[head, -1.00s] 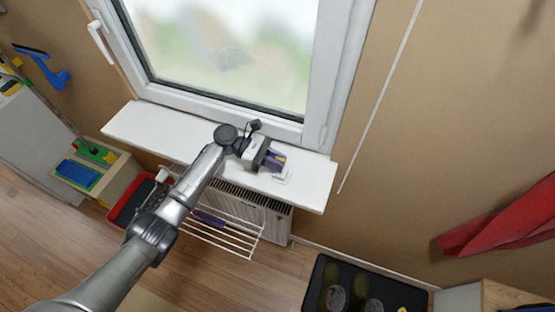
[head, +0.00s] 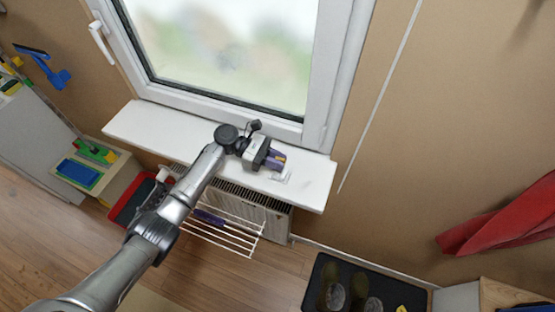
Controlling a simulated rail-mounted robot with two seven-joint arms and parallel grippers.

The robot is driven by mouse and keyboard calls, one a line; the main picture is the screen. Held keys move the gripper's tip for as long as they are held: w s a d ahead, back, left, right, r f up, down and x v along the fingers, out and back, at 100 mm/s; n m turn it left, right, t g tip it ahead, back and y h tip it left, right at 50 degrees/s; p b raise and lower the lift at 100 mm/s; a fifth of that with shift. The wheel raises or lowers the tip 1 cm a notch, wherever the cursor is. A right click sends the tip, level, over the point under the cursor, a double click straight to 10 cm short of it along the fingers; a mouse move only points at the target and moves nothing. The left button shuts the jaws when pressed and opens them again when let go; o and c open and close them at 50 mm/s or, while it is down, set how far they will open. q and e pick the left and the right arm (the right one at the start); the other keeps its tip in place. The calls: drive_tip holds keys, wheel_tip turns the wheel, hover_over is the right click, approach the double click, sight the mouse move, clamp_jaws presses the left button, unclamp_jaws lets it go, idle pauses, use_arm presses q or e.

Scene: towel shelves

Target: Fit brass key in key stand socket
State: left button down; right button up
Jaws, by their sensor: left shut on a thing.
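My left gripper (head: 277,160) reaches in over the white windowsill (head: 150,122), near its right end. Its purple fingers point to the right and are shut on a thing. I take this to be the brass key, but it is too small and too hidden to make out between the fingertips. A small pale piece (head: 280,177), probably the key stand, lies on the sill just below the fingertips in the picture. Its socket cannot be made out, and I cannot tell whether the key touches it. My right gripper is not in view.
The closed window (head: 225,50) rises behind the sill. A radiator (head: 275,212) with a white drying rack (head: 222,238) is below it. A dark boot tray (head: 315,275) stands on the floor at the bottom right. The sill's left part is clear.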

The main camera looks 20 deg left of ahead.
use_arm(q)
drive_tip(key=shift+p, duration=0.3)
idle(0.8)
drive_tip(key=shift+p, duration=0.3)
drive_tip(key=shift+f, duration=0.2)
idle(0.4)
drive_tip(key=shift+f+b, duration=0.8)
drive_tip(key=shift+f, duration=0.45)
drive_tip(key=c, duration=1)
unclamp_jaws()
drive_tip(key=shift+a, duration=0.15)
